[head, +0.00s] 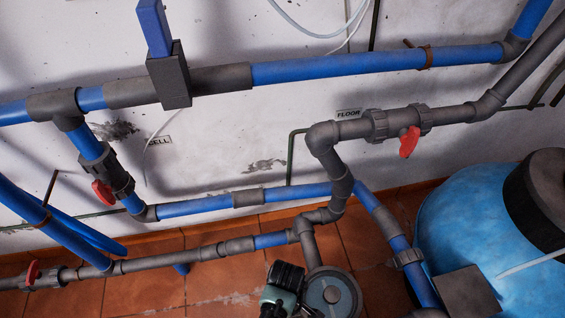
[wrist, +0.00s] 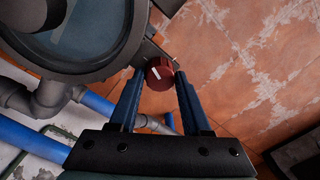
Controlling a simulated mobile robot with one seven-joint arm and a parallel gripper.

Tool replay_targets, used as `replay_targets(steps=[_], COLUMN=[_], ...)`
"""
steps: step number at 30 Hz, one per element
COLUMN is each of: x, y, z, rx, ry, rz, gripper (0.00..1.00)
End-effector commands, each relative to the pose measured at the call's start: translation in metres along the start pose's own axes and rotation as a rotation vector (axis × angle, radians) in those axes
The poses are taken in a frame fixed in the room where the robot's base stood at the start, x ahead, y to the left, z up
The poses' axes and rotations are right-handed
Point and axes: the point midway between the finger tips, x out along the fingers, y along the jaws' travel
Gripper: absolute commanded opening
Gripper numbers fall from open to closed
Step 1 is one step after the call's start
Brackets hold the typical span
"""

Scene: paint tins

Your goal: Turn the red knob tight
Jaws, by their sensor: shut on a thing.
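The red knob (wrist: 160,73) shows in the wrist view as a small dark red round knob with a white line on its face. It sits beside a large round grey housing with a glassy lid (wrist: 85,35). My gripper (wrist: 160,76) has its two blue fingers on either side of the knob and is shut on it. The white line slants from upper left to lower right. I cannot pick out the knob in the head view. The round housing (head: 332,292) shows there at the bottom.
Blue and grey pipes (head: 330,65) run along the white wall. Red valve handles sit at the right (head: 409,142), left (head: 103,193) and lower left (head: 33,272). A blue tank (head: 455,220) stands at the right. Tiled floor (head: 210,285) lies below.

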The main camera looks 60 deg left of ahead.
Motion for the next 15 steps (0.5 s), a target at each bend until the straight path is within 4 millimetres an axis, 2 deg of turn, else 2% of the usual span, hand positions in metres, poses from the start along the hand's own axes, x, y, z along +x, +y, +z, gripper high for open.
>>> replay_targets(steps=[1, 15], x=[-0.0048, -0.0028], y=[-0.0010, -0.0009], z=[0.0011, 0.0015], rx=[0.048, 0.494], ry=[0.000, 0.018], rz=[-0.004, -0.003], gripper=[0.00, 0.00])
